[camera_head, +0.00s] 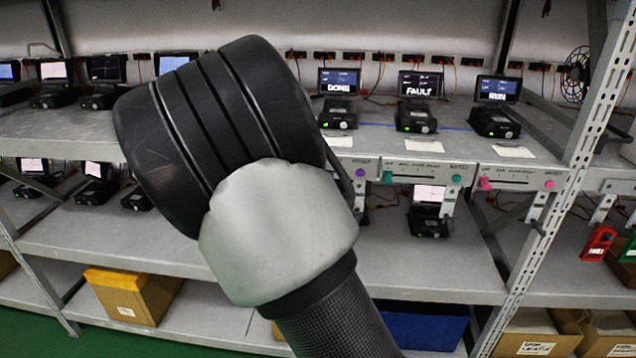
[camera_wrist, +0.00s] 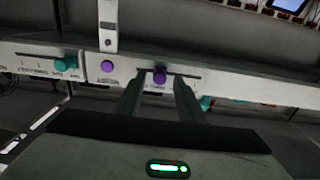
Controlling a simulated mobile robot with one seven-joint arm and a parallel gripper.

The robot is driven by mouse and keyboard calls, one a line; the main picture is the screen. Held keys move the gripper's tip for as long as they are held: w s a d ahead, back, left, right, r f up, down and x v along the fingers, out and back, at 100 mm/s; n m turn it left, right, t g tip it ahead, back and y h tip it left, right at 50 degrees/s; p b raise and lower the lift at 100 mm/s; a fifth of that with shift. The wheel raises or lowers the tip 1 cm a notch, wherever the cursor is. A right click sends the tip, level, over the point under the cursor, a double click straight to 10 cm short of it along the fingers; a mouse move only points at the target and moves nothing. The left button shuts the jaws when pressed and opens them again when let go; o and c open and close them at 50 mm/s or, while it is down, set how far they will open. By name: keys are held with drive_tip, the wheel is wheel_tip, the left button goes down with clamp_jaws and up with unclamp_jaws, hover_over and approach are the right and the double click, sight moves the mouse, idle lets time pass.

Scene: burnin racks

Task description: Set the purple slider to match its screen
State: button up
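In the wrist view, the purple slider knob (camera_wrist: 159,77) sits in a dark horizontal slot on a pale panel strip. My gripper (camera_wrist: 160,80) is open, with one fingertip on each side of that knob and gaps between; contact is not visible. A round purple button (camera_wrist: 107,66) is on the same strip to the left. In the head view my arm hides the slider and my gripper; the purple button (camera_head: 361,172) shows at the arm's right edge. The screen above this area (camera_head: 339,82) reads DONE. The slot's markings are too small to read.
A teal slider (camera_head: 388,178) and pink slider (camera_head: 485,184) are on panels to the right, below screens reading FAULT (camera_head: 420,84) and RUN (camera_head: 497,89). A metal upright (camera_head: 570,170) stands at the right. A lower shelf (camera_head: 440,275) runs below the panels.

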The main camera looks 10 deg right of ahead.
drive_tip(key=p+v, duration=1.5)
drive_tip(key=v, duration=0.2)
drive_tip(key=shift+s+p, duration=0.2)
drive_tip(key=shift+p, duration=0.2)
